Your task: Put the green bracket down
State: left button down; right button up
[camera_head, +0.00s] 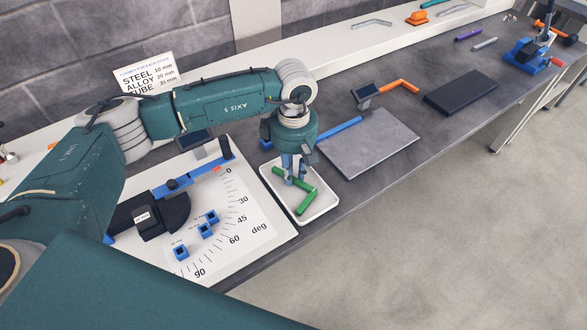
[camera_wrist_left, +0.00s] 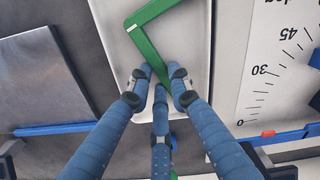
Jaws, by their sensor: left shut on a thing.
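The green bracket (camera_head: 307,201) is a bent, L-shaped bar. It is over the white tray (camera_head: 325,208), inside its outline. My left gripper (camera_head: 297,181) comes down from above and is shut on one leg of the bracket. In the left wrist view the fingertips (camera_wrist_left: 159,82) close around that leg, and the corner of the bracket (camera_wrist_left: 140,38) points away from them. I cannot tell whether the bracket touches the tray floor (camera_wrist_left: 197,60). My right gripper is not in view.
A bending board with a degree scale (camera_head: 262,232) and small blue blocks (camera_head: 205,231) lies left of the tray. A grey plate (camera_head: 368,143) lies to its right, with a blue bar behind. An orange bracket (camera_head: 403,85) and dark pad (camera_head: 461,96) lie farther along the bench.

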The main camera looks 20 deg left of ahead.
aim_at(294, 176)
pick_arm(q)
jog(key=shift+d+f, duration=0.1)
jog(key=shift+f, duration=0.05)
jog(key=c, duration=1.7)
grip_release()
jog(key=shift+o, duration=0.6)
jog(key=shift+r, duration=0.3)
notch_tip(294, 176, up, 12)
jog(key=b, duration=0.3)
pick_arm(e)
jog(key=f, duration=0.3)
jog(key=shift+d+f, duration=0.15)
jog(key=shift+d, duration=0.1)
